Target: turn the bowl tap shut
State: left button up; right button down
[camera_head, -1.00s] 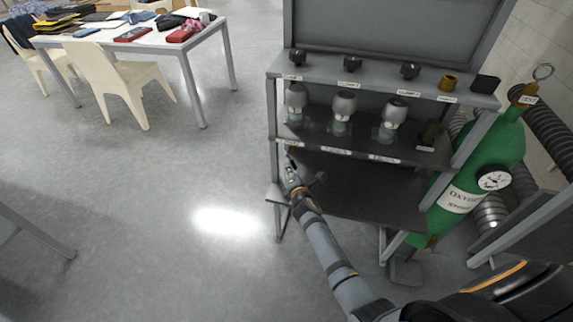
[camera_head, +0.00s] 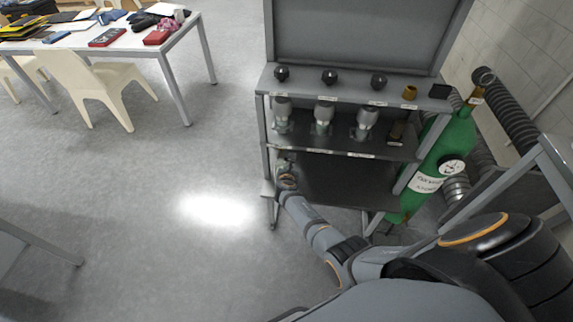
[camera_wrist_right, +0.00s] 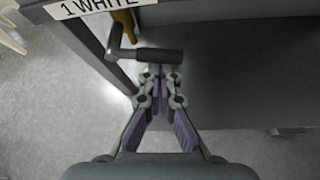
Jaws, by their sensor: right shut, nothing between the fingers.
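A tap with a brass body (camera_wrist_right: 124,24) and a dark, bent lever (camera_wrist_right: 158,56) shows at the top of the right wrist view, beside the frame post and under the shelf edge. No label reads "bowl", so I cannot confirm it is the bowl tap. My right gripper (camera_wrist_right: 160,73) is shut and empty, its fingertips right at the lever's thick bar; whether they touch cannot be told. In the head view the right gripper (camera_head: 283,166) is at the rack's left post, below the middle shelf, and hides the tap. My left gripper is not in view.
The grey rack's top shelf (camera_head: 350,90) carries dark knobs (camera_head: 329,76) and a brass piece (camera_head: 409,92). Grey-topped glass fittings (camera_head: 323,112) stand below. A green oxygen cylinder (camera_head: 432,170) stands right. A label (camera_wrist_right: 80,8) reads "1 WHITE". Floor left of the rack is clear.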

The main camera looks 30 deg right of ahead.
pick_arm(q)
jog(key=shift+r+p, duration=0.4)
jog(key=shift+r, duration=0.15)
pick_arm(e)
jog(key=shift+d+r, duration=0.1)
jog(key=shift+r, duration=0.3)
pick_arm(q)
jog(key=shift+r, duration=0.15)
pick_arm(e)
jog(key=shift+r, duration=0.1)
